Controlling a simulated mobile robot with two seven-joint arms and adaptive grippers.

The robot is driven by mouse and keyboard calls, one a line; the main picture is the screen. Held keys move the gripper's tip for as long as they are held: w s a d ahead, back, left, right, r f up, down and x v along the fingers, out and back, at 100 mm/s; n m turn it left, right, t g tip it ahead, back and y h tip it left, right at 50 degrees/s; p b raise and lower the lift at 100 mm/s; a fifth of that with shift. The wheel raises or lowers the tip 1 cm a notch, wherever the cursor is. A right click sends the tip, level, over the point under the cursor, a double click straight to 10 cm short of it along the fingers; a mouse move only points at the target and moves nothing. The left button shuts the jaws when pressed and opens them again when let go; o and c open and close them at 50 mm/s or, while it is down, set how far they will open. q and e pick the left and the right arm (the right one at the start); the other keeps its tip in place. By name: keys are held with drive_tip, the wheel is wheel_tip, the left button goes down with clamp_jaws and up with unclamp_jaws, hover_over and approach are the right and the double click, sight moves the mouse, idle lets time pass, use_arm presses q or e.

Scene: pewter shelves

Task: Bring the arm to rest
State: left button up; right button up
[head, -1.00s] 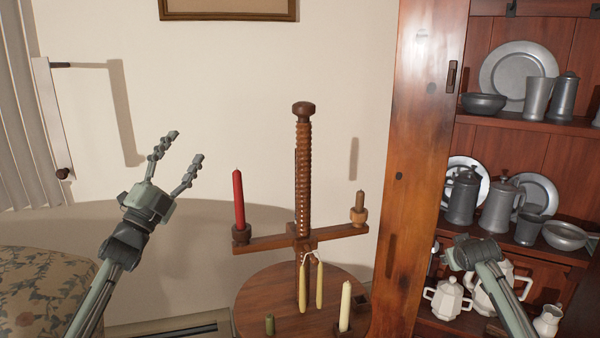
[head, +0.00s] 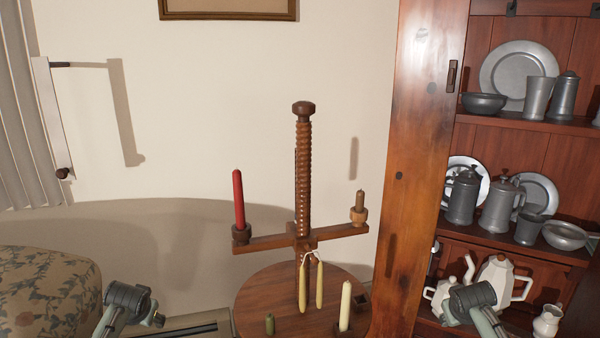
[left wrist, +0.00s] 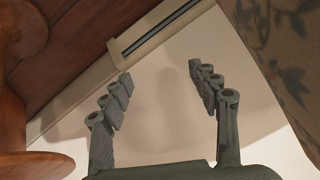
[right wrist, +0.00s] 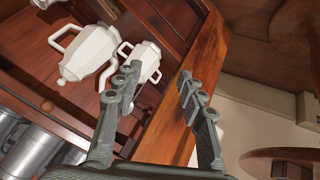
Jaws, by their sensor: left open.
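My left gripper (left wrist: 160,78) is open and empty in the left wrist view, its two fingers well apart. In the head view my left wrist is low at the left, in front of the patterned seat, and its fingers are hidden. My right gripper (right wrist: 158,76) is open and empty in the right wrist view, its fingertips apart. In the head view my right wrist is low at the right, before the shelves, with its fingers hidden. The wooden candle stand (head: 303,190) stands upright between my two arms, and neither gripper is seen touching it.
The stand holds a red candle (head: 239,200) and a brown candle (head: 360,201); two yellow candles hang from it. A cream candle (head: 345,306) stands on its round base. Pewter shelves with white pots (head: 497,280) are at the right. A patterned seat (head: 45,292) is at the left.

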use_arm(q)
drive_tip(key=s+d+f+g+h, duration=0.1)
drive_tip(key=s+d+f, duration=0.2)
drive_tip(key=s, duration=0.8)
drive_tip(key=s+d+f+g, duration=0.1)
drive_tip(key=s+d+f, duration=0.3)
drive_tip(key=s, duration=0.8)
drive_tip(key=s+d+f+m+g+h, duration=0.1)
drive_tip(key=s+d+f, duration=0.3)
drive_tip(key=s+f, duration=0.3)
drive_tip(key=s, duration=0.4)
drive_tip(key=shift+s+d+f+h, duration=0.15)
drive_tip(key=shift+d+f+h, duration=0.05)
drive_tip(key=shift+f+h, duration=0.1)
use_arm(e)
drive_tip(key=s+a+f+g+y, duration=0.1)
drive_tip(key=s+a+f, duration=0.2)
drive_tip(key=s, duration=0.8)
drive_tip(key=s+a+f+g, duration=0.1)
drive_tip(key=s+a+f, duration=0.3)
drive_tip(key=s, duration=0.8)
drive_tip(key=s+a+f+g+y, duration=0.1)
drive_tip(key=s+a+f, duration=0.3)
drive_tip(key=s+f, duration=0.3)
drive_tip(key=s, duration=0.4)
drive_tip(key=shift+s+a+f+n+y, duration=0.2)
drive_tip(key=shift+f+n+y, duration=0.1)
drive_tip(key=shift+n, duration=0.1)
